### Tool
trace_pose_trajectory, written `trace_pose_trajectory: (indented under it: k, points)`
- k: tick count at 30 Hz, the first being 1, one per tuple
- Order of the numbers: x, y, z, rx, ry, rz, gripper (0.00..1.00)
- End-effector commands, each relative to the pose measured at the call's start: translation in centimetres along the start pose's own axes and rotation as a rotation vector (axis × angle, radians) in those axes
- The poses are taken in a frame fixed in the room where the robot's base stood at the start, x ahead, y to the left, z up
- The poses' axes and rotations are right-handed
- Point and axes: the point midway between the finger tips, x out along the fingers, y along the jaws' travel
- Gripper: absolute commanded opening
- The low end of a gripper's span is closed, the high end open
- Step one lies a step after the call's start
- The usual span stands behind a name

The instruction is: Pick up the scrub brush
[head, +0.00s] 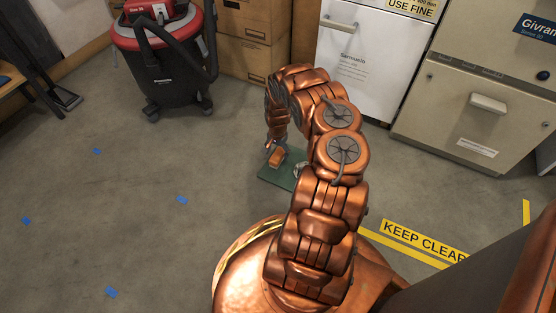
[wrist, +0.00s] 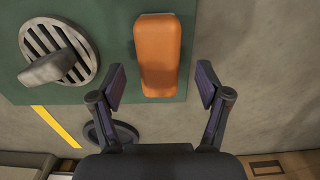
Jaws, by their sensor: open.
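An orange-brown block with rounded ends, which looks like the scrub brush (wrist: 158,52), lies on a dark green mat (wrist: 112,20) on the floor. No bristles show. In the head view the brush (head: 277,157) is partly hidden by my arm, at the mat's (head: 272,177) far side. My gripper (wrist: 161,84) is open and empty in the wrist view, its fingers apart to the left and right of the brush's near end. Whether they are level with it in height cannot be told. In the head view the gripper (head: 275,144) points down over the mat, mostly hidden.
A round slatted grate (wrist: 38,42) with a grey rounded object (wrist: 48,66) on it lies left of the brush. A dark round disc (wrist: 122,134) is near the left finger. A red vacuum (head: 165,65), cardboard boxes (head: 246,45) and white cabinet (head: 365,55) stand behind.

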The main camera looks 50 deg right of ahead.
Motion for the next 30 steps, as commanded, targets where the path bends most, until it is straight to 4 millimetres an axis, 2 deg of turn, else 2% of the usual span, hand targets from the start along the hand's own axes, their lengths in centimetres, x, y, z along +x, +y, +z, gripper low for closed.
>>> trace_pose_trajectory:
  k: [1, 4, 12, 30]
  points:
    - [1.3, 0.0, 0.0, 0.001, -0.001, -0.002, 0.76]
    - [2.3, 0.0, 0.1, 0.001, -0.002, -0.001, 0.76]
    - [2.3, 0.0, 0.1, 0.001, -0.002, 0.001, 0.76]
    - [2.3, 0.0, 0.1, 0.0, -0.002, 0.001, 0.14]
